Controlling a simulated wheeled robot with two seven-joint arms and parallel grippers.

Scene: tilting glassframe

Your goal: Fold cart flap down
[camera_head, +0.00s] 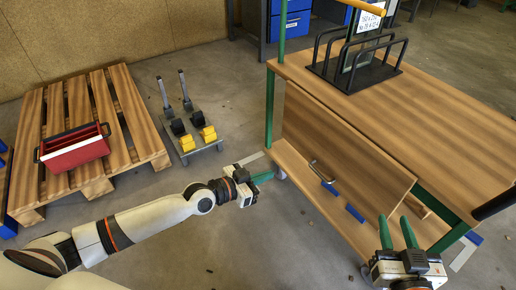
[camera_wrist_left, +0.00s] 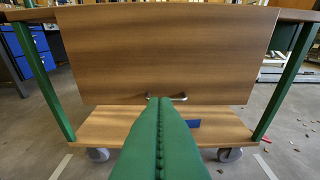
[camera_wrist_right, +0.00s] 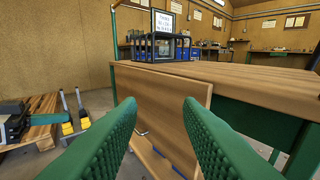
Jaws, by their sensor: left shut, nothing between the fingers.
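The wooden cart (camera_head: 445,120) stands at the right with green posts. Its wooden flap (camera_head: 345,135) hangs below the tabletop on the side facing me, slightly tilted, with its lower edge above the lower shelf. The flap (camera_wrist_left: 165,55) fills the upper left wrist view, and a metal handle (camera_head: 320,172) sits near its lower edge. My left gripper (camera_head: 267,176) is shut and empty, pointing at the flap's handle side, apparently apart from it. My right gripper (camera_head: 397,232) is open and empty near the flap's right end; the flap (camera_wrist_right: 170,105) shows between its fingers.
A black rack (camera_head: 352,72) with a sign stands on the tabletop. Blue pieces (camera_head: 354,212) lie on the lower shelf. A pallet (camera_head: 90,105) with a red box (camera_head: 75,150) and a small trolley with yellow blocks (camera_head: 197,140) stand at the left.

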